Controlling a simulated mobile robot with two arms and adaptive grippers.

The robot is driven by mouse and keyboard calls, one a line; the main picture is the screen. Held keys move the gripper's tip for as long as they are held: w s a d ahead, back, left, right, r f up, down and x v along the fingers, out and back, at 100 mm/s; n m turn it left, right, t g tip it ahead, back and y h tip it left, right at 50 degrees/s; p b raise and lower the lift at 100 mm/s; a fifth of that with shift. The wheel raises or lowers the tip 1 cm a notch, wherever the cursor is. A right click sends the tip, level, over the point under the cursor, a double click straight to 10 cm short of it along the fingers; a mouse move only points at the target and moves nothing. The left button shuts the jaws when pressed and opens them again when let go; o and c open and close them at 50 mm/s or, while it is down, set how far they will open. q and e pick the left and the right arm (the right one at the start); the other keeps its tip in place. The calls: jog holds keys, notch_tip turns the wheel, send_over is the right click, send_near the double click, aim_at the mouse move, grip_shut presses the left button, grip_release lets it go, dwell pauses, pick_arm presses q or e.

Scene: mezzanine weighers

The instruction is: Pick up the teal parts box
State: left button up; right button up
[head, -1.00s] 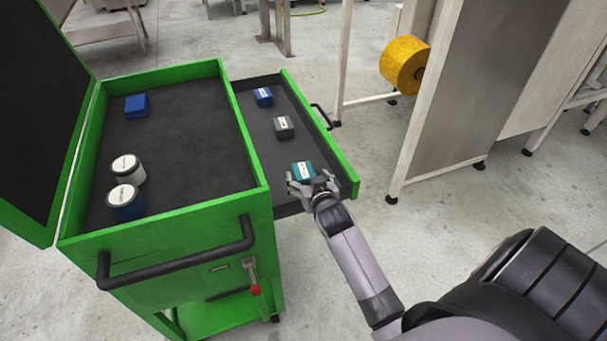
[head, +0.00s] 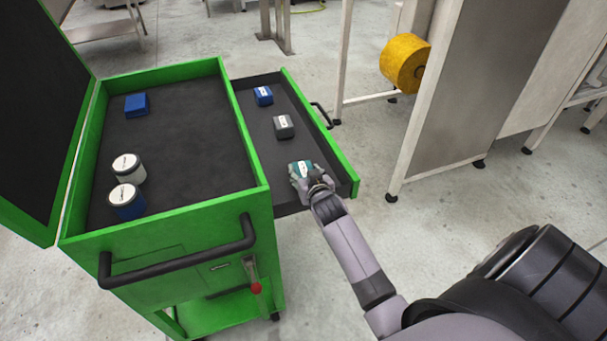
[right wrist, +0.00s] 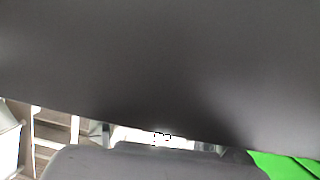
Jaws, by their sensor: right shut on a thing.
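The teal parts box (head: 302,167) has a white label on top and is at the near end of the open side drawer (head: 272,158) of the green cart. My right gripper (head: 303,175) is shut on the teal box, with its fingers at the box's sides. The gripper hides the near part of the box, and I cannot tell whether the box is clear of the drawer floor. The right wrist view is mostly filled by a dark surface, with a small white patch with dark marks low in the middle. My left gripper is not in view.
A grey box (head: 284,127) and a blue box (head: 263,96) lie farther back in the drawer. The cart's top tray (head: 190,130) holds another blue box (head: 136,105) and two round containers (head: 127,168). The drawer's green front (head: 325,140) is close on the right.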

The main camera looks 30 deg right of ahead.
jog(key=c, duration=0.5)
jog(key=shift+c, duration=0.3)
jog(key=shift+r, duration=0.15)
jog(key=shift+c, duration=0.2)
